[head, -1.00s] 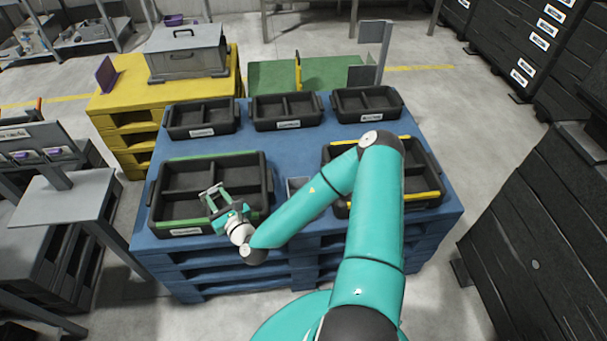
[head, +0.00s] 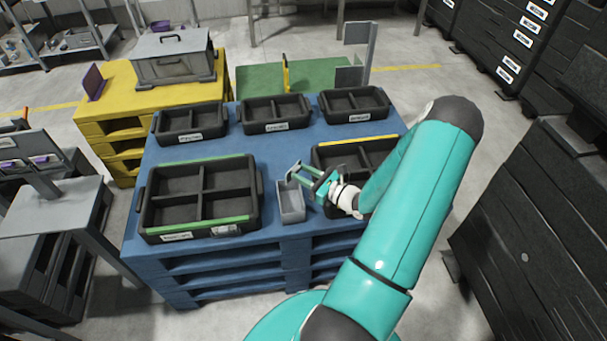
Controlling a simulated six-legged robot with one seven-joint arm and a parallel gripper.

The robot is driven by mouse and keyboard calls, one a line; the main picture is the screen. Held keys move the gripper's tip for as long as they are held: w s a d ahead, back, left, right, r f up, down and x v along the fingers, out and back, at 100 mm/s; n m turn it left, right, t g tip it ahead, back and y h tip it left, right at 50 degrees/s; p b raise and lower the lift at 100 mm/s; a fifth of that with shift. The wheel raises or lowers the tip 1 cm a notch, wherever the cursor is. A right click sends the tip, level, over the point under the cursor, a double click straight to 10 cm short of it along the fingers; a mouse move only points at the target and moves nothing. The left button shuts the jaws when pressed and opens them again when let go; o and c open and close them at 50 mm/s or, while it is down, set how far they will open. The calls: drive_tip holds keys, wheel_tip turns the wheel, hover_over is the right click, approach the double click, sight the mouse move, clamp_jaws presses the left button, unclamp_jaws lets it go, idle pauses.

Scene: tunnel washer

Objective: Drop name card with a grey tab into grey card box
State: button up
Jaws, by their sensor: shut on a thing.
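The grey card box (head: 291,208) is a small open-topped grey box on the blue pallet. It stands upright between the green-edged tray and the yellow-edged tray. My gripper (head: 294,174) is over the back part of the box, reaching in from the right. It is shut on a thin, pale thing that I take to be the name card (head: 291,171). The card is very small here, and its tab and colour cannot be made out. I cannot tell how high the gripper is above the rim. The inside of the box looks empty where it shows.
A green-edged black tray (head: 256,197) stands left of the box. A yellow-edged black tray (head: 315,155) stands right, partly behind my arm. Several smaller black trays line the back of the blue pallet (head: 140,236). A yellow pallet (head: 90,108) with a grey case (head: 172,68) stands behind left.

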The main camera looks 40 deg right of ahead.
drive_tip(key=shift+f, duration=3)
drive_tip(key=o, duration=1)
drive_tip(key=shift+o, duration=0.2)
drive_tip(key=shift+s, duration=0.1)
drive_tip(key=s+d, duration=0.2)
drive_tip(key=s, duration=1.1)
drive_tip(key=shift+s+d, duration=0.2)
drive_tip(key=shift+d, duration=0.05)
